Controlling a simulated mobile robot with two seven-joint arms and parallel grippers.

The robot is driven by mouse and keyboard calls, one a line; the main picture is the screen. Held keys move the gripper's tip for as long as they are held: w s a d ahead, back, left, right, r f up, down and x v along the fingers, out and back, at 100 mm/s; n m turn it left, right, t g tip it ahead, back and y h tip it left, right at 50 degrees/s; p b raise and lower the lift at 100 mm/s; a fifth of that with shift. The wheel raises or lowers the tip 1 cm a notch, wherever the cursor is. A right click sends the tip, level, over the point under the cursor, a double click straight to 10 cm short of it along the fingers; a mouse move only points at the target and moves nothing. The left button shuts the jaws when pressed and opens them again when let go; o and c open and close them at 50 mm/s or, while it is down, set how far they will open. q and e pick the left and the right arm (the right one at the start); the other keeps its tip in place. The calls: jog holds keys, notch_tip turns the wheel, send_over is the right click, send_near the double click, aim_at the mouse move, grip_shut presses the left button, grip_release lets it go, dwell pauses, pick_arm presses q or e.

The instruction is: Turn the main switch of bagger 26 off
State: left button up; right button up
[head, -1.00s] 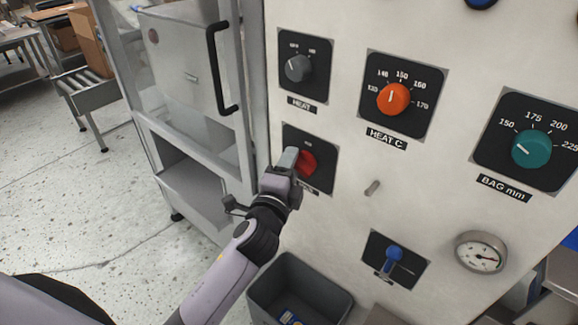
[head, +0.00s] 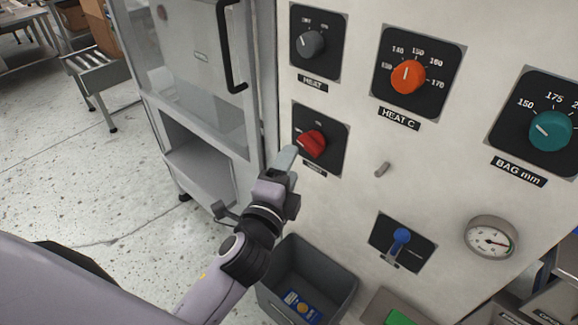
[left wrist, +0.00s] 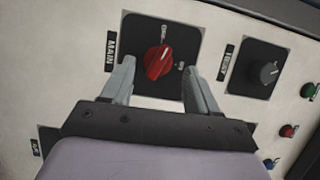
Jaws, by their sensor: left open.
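The main switch is a red rotary knob (head: 312,143) on a black plate, left on the pale panel. In the left wrist view the knob (left wrist: 158,62) sits beside the label MAIN (left wrist: 112,52). Its white line points up toward the upper of two marks there, too small to read surely. My left gripper (head: 286,163) is open and empty, just in front and to the lower left of the knob. In the left wrist view its fingers (left wrist: 160,85) stand either side below the knob, apart from it. My right gripper is out of view.
Above is a grey HEAT knob (head: 311,44); to the right are an orange HEAT C knob (head: 408,76) and a teal BAG mm knob (head: 550,130). Below are a blue lever (head: 401,237), a gauge (head: 490,238) and a grey bin (head: 340,294). A metal-framed cabinet (head: 205,75) stands left.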

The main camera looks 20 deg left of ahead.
aim_at(306, 149)
pick_arm(q)
jog(key=o, duration=0.4)
jog(key=shift+a+f, duration=0.1)
jog(key=w+n+h+b, duration=0.1)
jog(key=n+h+b, duration=0.1)
jog(key=n, duration=0.1)
jog(key=w+n+h+b, duration=0.2)
jog(key=n, duration=0.1)
jog(key=w+n+g+h+b, duration=0.1)
jog(key=n+h+b, duration=0.1)
jog(key=n, duration=0.1)
jog(key=shift+w+d+r+n+h, duration=0.2)
jog(key=shift+w+d+n+h, duration=0.1)
jog(key=shift+w+d+h, duration=0.1)
jog(key=shift+x, duration=0.9)
